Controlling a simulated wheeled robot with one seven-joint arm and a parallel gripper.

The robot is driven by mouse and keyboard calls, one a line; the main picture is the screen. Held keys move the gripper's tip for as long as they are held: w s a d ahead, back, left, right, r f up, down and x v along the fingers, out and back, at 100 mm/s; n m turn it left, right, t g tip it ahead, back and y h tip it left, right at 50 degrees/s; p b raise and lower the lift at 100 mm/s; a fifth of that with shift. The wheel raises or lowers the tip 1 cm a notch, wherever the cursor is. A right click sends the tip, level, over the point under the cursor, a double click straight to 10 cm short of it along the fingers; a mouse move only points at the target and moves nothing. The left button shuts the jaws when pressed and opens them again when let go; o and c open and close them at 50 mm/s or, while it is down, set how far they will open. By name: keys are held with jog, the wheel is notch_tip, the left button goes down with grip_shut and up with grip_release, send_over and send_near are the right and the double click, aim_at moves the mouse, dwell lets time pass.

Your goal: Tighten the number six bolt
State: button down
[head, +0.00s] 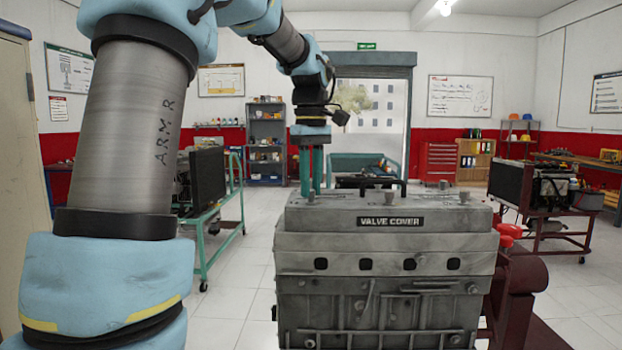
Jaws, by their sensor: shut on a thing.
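A grey engine block with a valve cover (385,213) labelled "VALVE COVER" stands in front of me. Several bolts stick up from its top, such as one in the front middle (391,196) and one at the right (465,197). No bolt numbers are readable. My gripper (311,190) points straight down at the left end of the cover's top. Its two teal fingers are shut on a bolt there, which they mostly hide; a small part of the bolt (311,197) shows at the fingertips.
A dark red stand (520,290) with red knobs holds the engine at the right. Other engine trainers on carts (215,225) stand behind at left and right. The floor between them is clear.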

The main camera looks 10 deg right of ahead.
jog(key=m+p, duration=0.1)
jog(key=m, duration=0.3)
jog(key=shift+r+m+p, duration=0.1)
jog(key=shift+m+p, duration=0.2)
jog(key=shift+p, duration=0.1)
jog(key=m+p, duration=0.1)
jog(key=m, duration=0.2)
jog(key=shift+m, duration=0.3)
jog(key=m+p, duration=0.1)
jog(key=m, duration=0.3)
jog(key=shift+m+p, duration=0.3)
jog(key=shift+p, duration=0.05)
jog(key=m+p, duration=0.1)
jog(key=m, duration=0.2)
jog(key=shift+m, duration=0.3)
jog(key=m+p, duration=0.1)
jog(key=m, duration=0.3)
jog(key=m+p, duration=0.1)
jog(key=m, duration=0.3)
jog(key=m+p, duration=0.1)
jog(key=m, duration=0.2)
jog(key=shift+m, duration=0.4)
jog(key=shift+m+p, duration=0.85)
jog(key=shift+m, duration=1.05)
